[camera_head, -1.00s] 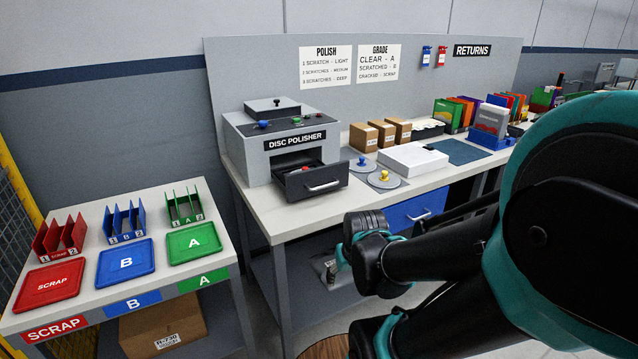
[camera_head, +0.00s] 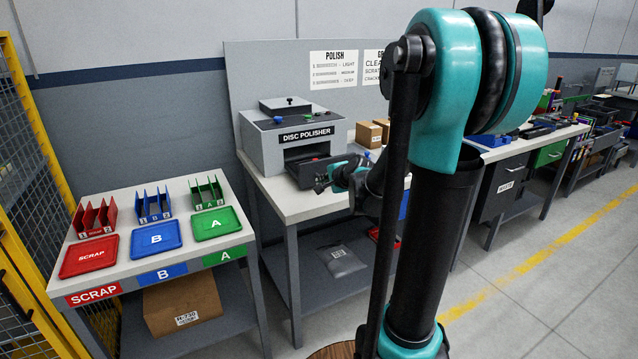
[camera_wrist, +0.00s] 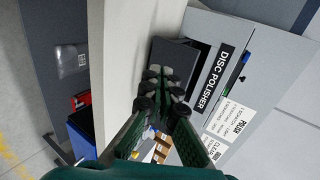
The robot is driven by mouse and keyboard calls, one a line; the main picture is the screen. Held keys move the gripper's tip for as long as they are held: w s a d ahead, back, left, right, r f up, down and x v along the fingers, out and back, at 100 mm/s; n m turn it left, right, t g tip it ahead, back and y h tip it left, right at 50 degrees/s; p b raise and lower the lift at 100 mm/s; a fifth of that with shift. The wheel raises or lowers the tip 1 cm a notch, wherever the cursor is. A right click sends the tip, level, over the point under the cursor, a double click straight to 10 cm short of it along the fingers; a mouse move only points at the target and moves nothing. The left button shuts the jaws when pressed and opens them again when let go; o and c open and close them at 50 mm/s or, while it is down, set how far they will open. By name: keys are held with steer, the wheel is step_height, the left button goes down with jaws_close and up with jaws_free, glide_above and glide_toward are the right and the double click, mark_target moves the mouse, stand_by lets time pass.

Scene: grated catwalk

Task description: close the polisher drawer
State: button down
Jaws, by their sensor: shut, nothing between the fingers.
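The grey disc polisher (camera_head: 275,150) stands on the workbench, its label facing me. Its dark drawer (camera_head: 303,173) sticks out of the front opening, partly hidden behind my gripper. My gripper (camera_head: 322,184) is at the drawer's front, fingers together and empty. In the wrist view, the shut fingers (camera_wrist: 158,82) overlap the dark drawer (camera_wrist: 172,55), beside the polisher's label (camera_wrist: 215,77). I cannot tell whether they touch the drawer. The drawer's handle is hidden.
My arm blocks the middle of the bench in the head view. Cardboard boxes (camera_head: 368,134) stand right of the polisher. A separate table (camera_head: 110,287) at left holds red, blue and green trays and racks. A yellow-framed mesh fence (camera_head: 25,150) stands at far left. Open floor lies at right.

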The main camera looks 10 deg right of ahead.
mark_target(289, 168)
steer(key=x, duration=0.8)
steer(key=shift+w+f, duration=0.15)
steer(key=shift+w, duration=0.05)
steer(key=shift+w+a, duration=0.25)
steer(key=shift+w, duration=0.35)
steer(key=shift+w+a, duration=0.2)
steer(key=shift+w, duration=0.35)
steer(key=shift+w+a, duration=0.15)
steer(key=shift+w, duration=0.5)
steer(key=shift+w, duration=0.1)
steer(key=w+a, duration=0.1)
steer(key=w, duration=0.4)
steer(key=w+a, duration=0.2)
steer(key=w, duration=0.4)
steer(key=w+a, duration=0.2)
steer(key=w, duration=0.3)
steer(key=shift+w+a, duration=0.25)
steer(key=shift+s, duration=0.1)
